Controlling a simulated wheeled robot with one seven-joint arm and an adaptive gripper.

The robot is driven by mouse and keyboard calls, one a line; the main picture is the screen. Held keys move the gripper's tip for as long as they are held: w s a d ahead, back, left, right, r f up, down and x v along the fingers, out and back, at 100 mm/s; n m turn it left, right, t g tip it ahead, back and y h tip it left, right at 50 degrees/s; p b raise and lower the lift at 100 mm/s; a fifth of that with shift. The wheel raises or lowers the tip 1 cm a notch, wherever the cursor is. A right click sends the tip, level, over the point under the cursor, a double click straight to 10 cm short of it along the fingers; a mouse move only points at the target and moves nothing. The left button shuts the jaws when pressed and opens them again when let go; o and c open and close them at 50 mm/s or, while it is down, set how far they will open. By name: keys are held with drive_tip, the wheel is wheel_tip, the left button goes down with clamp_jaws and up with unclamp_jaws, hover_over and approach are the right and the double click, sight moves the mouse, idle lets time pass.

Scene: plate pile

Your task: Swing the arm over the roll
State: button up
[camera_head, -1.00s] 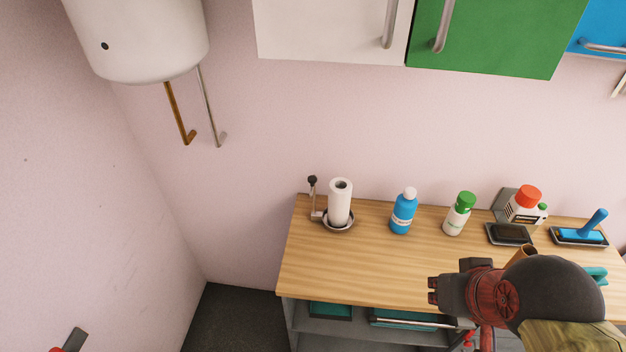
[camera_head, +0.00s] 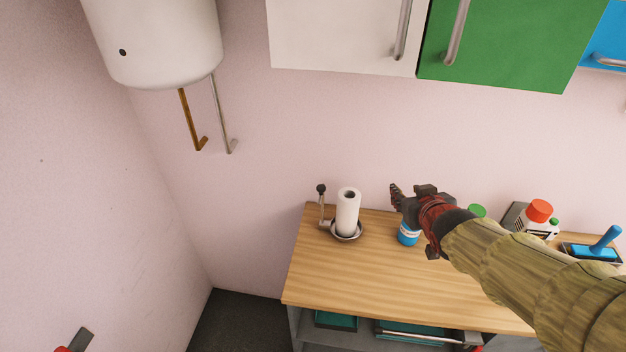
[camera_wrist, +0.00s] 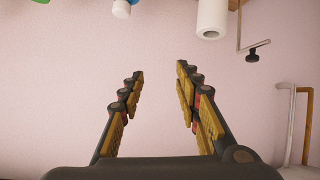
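The roll (camera_head: 347,212) is a white paper roll standing upright on a small round dish near the back left of the wooden counter. It also shows in the wrist view (camera_wrist: 212,18) at the top, right of centre. My gripper (camera_head: 396,196) is above the counter, to the right of the roll and apart from it, in front of part of the blue bottle. In the wrist view my gripper's fingers (camera_wrist: 158,85) are spread wide with only the pink wall visible between them.
A blue bottle (camera_head: 408,238) stands right of the roll, partly hidden by my arm. A crank-like holder with a black knob (camera_head: 321,188) is just left of the roll. A red-capped white container (camera_head: 538,215) stands farther right. The counter's front left (camera_head: 340,275) is clear.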

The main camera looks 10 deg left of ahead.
sight(324, 190)
drive_tip(key=w+a+f+n+y, duration=0.1)
drive_tip(key=w+a+f+y, duration=0.1)
drive_tip(key=a, duration=0.4)
drive_tip(key=w+a+f+n+t+y, duration=0.1)
drive_tip(key=w+a+f+n+y, duration=0.1)
drive_tip(key=a+f+y, duration=0.2)
drive_tip(key=w+a+f+n+y, duration=0.2)
drive_tip(key=a+f+y, duration=0.1)
drive_tip(key=a, duration=0.5)
drive_tip(key=shift+t+y, duration=0.3)
drive_tip(key=shift+y, duration=0.4)
drive_tip(key=shift+w+a, duration=0.15)
drive_tip(key=shift+a, duration=0.2)
drive_tip(key=shift+w+a+f+y, duration=0.1)
drive_tip(key=shift+w+a+y, duration=0.2)
drive_tip(key=shift+w+a, duration=0.15)
drive_tip(key=x, duration=0.7)
drive_tip(key=shift+b, duration=0.4)
drive_tip(key=shift+c, duration=1.4)
clamp_jaws()
